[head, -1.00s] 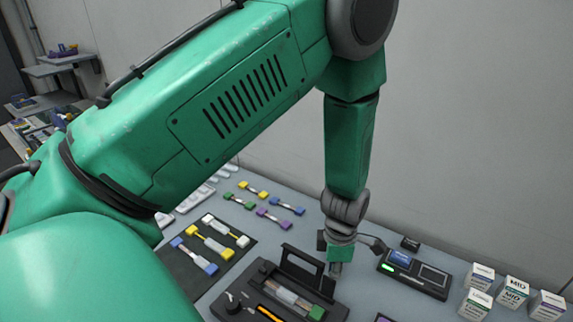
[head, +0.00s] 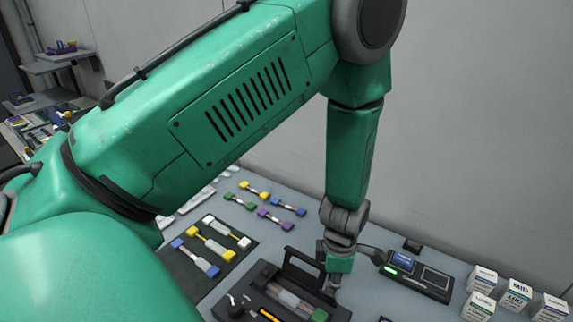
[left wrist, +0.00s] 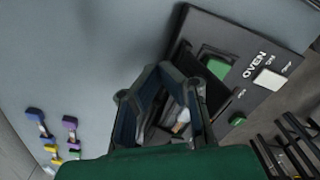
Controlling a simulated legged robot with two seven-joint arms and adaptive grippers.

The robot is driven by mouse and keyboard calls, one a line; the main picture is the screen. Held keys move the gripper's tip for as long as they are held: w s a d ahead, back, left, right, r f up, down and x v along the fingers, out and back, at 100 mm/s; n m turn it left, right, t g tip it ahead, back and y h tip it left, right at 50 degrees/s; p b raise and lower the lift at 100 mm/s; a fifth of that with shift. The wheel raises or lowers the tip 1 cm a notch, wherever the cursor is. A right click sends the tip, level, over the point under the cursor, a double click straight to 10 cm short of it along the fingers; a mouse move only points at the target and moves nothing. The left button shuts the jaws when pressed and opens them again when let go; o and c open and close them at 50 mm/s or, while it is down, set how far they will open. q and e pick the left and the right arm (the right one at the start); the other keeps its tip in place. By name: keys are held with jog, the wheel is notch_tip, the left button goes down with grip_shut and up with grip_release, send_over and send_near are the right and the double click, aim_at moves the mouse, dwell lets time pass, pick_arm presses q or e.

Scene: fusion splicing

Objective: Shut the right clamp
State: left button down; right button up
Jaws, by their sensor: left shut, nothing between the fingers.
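The black splicer (head: 262,276) lies on the table at the bottom of the head view, its dark frame-like lid (head: 303,262) standing up at the back. A green block (head: 319,314) sits at its right end and seems to be the right clamp; whether it is open or shut I cannot tell. The block seems to show also in the left wrist view (left wrist: 218,68). My left gripper (head: 333,287) points down at the splicer's right back corner, close to the lid. Its fingers (left wrist: 165,70) are shut and empty. Contact cannot be made out. My right gripper is not in view.
A dark device with a lit screen (head: 418,275) stands right of the splicer, with several white boxes (head: 515,295) beyond. A dark mat (head: 188,270) with coloured holders lies to the left. Several more holders (head: 265,203) lie behind on the grey table.

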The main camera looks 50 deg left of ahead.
aim_at(330, 293)
pick_arm(q)
jog(key=shift+s, duration=0.45)
jog(key=shift+s+d, duration=0.2)
jog(key=shift+s+d+r, duration=0.15)
jog(key=shift+s+d, duration=0.2)
jog(key=shift+d, duration=0.25)
jog(key=shift+s+d+p, duration=0.3)
jog(key=shift+s+p, duration=0.05)
jog(key=shift+s+a, duration=0.25)
jog(key=shift+s, duration=0.1)
jog(key=shift+a, duration=0.4)
jog(key=shift+d, duration=0.25)
jog(key=shift+w+d+r+p, duration=0.1)
jog(key=shift+d+r+p, duration=0.1)
jog(key=shift+r+p, duration=0.4)
jog(key=shift+w+r+p, duration=0.15)
jog(key=shift+r+p, duration=0.6)
jog(key=shift+p, duration=0.1)
jog(key=r+p, duration=0.2)
jog(key=shift+w+a+r+p, duration=0.2)
jog(key=shift+a+r+p, duration=0.2)
jog(key=shift+w+d+r+p, duration=0.1)
jog(key=shift+w+r+p, duration=0.05)
jog(key=shift+r+p, duration=0.65)
jog(key=shift+d+f, duration=0.1)
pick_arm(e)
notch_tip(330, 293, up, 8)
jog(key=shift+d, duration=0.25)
